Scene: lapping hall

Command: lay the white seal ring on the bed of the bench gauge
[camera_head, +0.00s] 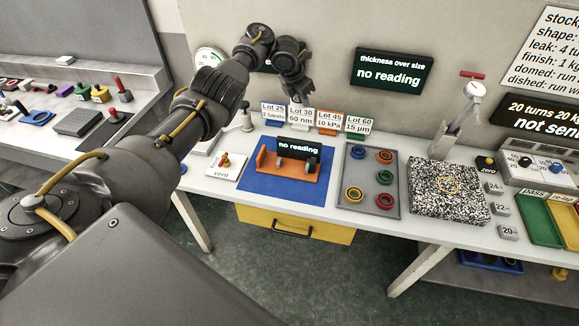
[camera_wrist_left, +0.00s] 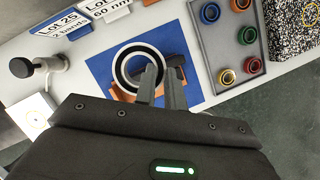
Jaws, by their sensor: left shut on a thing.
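The white seal ring (camera_wrist_left: 119,74) is at the fingertips of my left gripper (camera_wrist_left: 162,80) in the left wrist view, with a dark inner band. The two fingers are close together on its near edge. In the head view my left gripper (camera_head: 303,98) is above the back of the bench, over the lot cards; I cannot make out the ring there. The orange bench gauge (camera_head: 288,176) stands on a blue mat (camera_head: 256,187), its display reading "no reading". In the left wrist view the gauge (camera_wrist_left: 122,97) is partly hidden behind the ring and fingers. My right gripper is not in view.
A grey tray (camera_head: 369,198) with several coloured rings lies right of the mat, then a speckled plate (camera_head: 447,190). Lot cards (camera_head: 327,121) stand behind the gauge. A vent switch plate (camera_head: 228,167) lies left of it. The mat's front strip is clear.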

